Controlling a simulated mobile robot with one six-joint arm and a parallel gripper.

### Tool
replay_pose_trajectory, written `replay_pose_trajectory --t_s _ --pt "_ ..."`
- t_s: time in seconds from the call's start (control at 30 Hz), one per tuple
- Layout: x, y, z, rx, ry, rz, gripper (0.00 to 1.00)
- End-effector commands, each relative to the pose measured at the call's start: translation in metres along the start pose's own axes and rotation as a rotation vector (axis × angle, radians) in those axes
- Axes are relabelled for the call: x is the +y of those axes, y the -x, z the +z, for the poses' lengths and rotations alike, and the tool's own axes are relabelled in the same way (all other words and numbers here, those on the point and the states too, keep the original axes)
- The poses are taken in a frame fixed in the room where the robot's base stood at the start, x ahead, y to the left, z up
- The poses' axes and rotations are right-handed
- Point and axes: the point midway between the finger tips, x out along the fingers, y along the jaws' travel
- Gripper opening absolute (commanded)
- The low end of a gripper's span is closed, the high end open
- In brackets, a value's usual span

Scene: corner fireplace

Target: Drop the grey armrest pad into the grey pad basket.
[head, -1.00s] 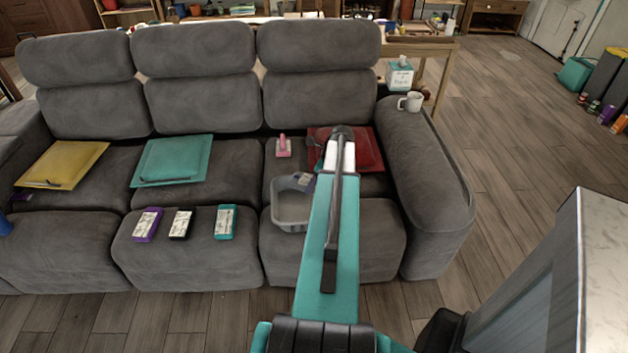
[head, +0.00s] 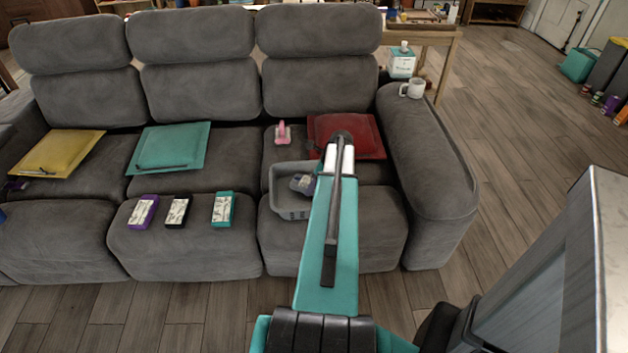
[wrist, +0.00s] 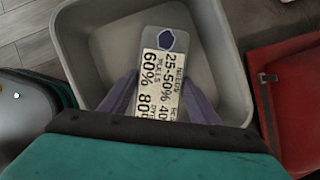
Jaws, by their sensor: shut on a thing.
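The grey armrest pad (wrist: 165,42) shows in the wrist view, with a white printed label and a blue hexagon mark. My gripper (wrist: 160,88) is shut on it, with one purple finger at each side. The grey pad basket (wrist: 229,60) lies behind the pad in that view, and the pad is over its opening. In the head view the basket (head: 291,214) stands on the right sofa seat. My gripper (head: 303,184) is over the basket there. My arm hides the basket's right part. I cannot tell the pad's exact height above the basket floor.
A red cushion (head: 357,136) lies right behind the basket, and a pink object (head: 283,133) beside it. Purple, black and teal labelled items (head: 177,211) lie on the middle seat. A white mug (head: 412,88) stands on the right armrest.

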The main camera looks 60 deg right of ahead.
Motion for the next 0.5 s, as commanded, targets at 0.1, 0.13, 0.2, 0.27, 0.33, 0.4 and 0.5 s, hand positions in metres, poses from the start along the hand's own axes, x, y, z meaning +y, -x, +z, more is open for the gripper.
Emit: replay_pose_trajectory --t_s 0.1,0.13,0.2,0.27,0.33,0.4,0.5 --pt "-0.0001 -0.0026 -0.0009 0.0 0.0 0.0 0.33" --pt "0.0 -0.0028 -0.0009 0.0 0.0 0.0 0.33" --pt "0.0 -0.0028 -0.0009 0.0 0.001 0.0 0.33" --pt "0.0 -0.0028 -0.0009 0.0 0.001 0.0 0.33" --pt "0.0001 -0.0027 -0.0009 0.0 0.001 0.0 0.33" --pt "0.0001 -0.0027 -0.0008 0.0 0.001 0.0 0.57" --pt "0.0001 -0.0027 -0.0008 0.0 0.001 0.0 0.74"
